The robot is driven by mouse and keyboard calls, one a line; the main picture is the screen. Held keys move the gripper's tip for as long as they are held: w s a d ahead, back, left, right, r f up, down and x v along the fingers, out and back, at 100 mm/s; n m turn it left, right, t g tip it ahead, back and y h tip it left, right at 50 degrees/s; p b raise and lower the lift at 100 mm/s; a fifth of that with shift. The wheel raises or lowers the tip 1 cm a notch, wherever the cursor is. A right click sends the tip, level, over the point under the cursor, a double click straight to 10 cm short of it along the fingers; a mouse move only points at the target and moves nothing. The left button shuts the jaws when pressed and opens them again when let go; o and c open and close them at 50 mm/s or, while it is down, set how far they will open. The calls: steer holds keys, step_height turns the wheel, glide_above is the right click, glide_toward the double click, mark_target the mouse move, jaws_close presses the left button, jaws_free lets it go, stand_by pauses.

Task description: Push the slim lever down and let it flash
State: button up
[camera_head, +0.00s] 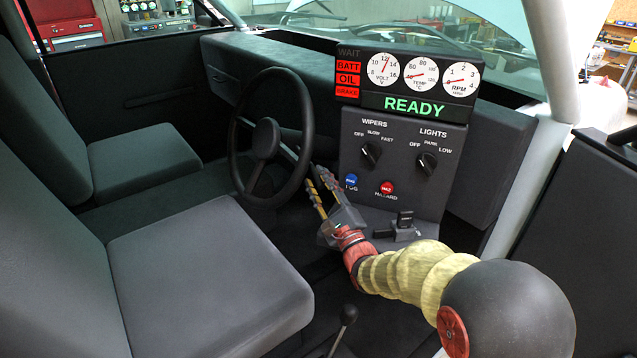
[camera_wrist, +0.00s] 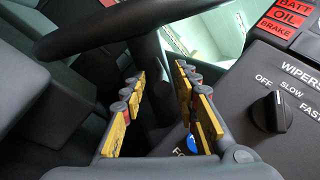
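My gripper (camera_head: 316,180) reaches toward the space between the steering wheel (camera_head: 265,138) and the dash panel. Its yellow-padded fingers are apart with nothing between them; the wrist view shows the same gap (camera_wrist: 158,78). A thin, pale bar (camera_head: 288,149) runs behind the wheel toward my fingertips. I cannot tell whether it is the slim lever, or whether a finger touches it. In the wrist view, the wheel's dark rim (camera_wrist: 110,33) crosses above the fingers. Dark parts behind it show between them.
The dash panel (camera_head: 390,150) has wiper and lights knobs, blue and red buttons, and a green READY sign (camera_head: 412,106). BATT, OIL and BRAKE show red. A black switch (camera_head: 405,219) sits below. A knobbed floor lever (camera_head: 348,315) and the near seat (camera_head: 205,275) border my arm.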

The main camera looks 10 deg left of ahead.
steer(key=v, duration=1.2)
stand_by(2.2)
